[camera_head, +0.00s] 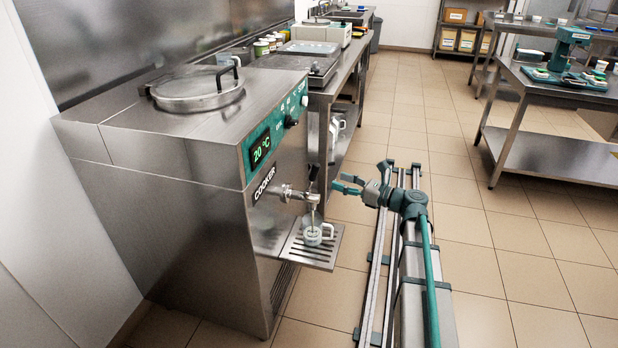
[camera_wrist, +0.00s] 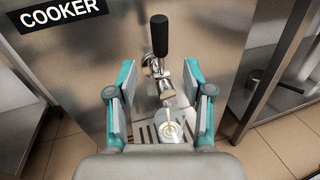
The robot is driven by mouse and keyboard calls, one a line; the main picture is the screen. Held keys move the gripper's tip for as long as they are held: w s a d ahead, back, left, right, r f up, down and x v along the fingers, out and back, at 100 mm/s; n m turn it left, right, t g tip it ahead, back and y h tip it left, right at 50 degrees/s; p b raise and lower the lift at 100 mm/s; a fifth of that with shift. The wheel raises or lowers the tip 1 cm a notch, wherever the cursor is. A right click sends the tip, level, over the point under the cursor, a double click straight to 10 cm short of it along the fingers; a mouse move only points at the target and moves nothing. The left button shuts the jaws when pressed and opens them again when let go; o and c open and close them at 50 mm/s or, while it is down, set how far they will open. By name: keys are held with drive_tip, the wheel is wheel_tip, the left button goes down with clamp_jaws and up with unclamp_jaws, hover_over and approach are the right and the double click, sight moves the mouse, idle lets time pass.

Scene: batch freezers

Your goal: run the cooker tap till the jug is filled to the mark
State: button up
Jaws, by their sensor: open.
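The cooker (camera_head: 190,150) is a large steel unit with a green display reading 20 °C. Its tap (camera_head: 292,194) has a black lever (camera_head: 313,172), which stands up above the spout in the wrist view (camera_wrist: 159,36). A thin pale stream (camera_head: 313,216) runs from the spout into the jug. The small clear jug (camera_head: 312,238) stands upright on the drip tray (camera_head: 325,259), under the spout; its level against the mark is too small to read. My gripper (camera_head: 341,184) is open and empty, just right of the tap. In the wrist view its fingers (camera_wrist: 160,78) stand either side of the tap, apart from the lever.
A steel counter (camera_head: 340,85) with tubs and a scale-like machine stands behind the cooker. A steel table (camera_head: 555,90) with a green machine (camera_head: 565,48) is at the right. The tiled floor (camera_head: 470,215) between is clear apart from my rail.

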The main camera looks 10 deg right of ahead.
sight(314, 177)
drive_tip(key=b+x, duration=0.1)
drive_tip(key=x, duration=0.9)
drive_tip(key=shift+w, duration=0.1)
clamp_jaws()
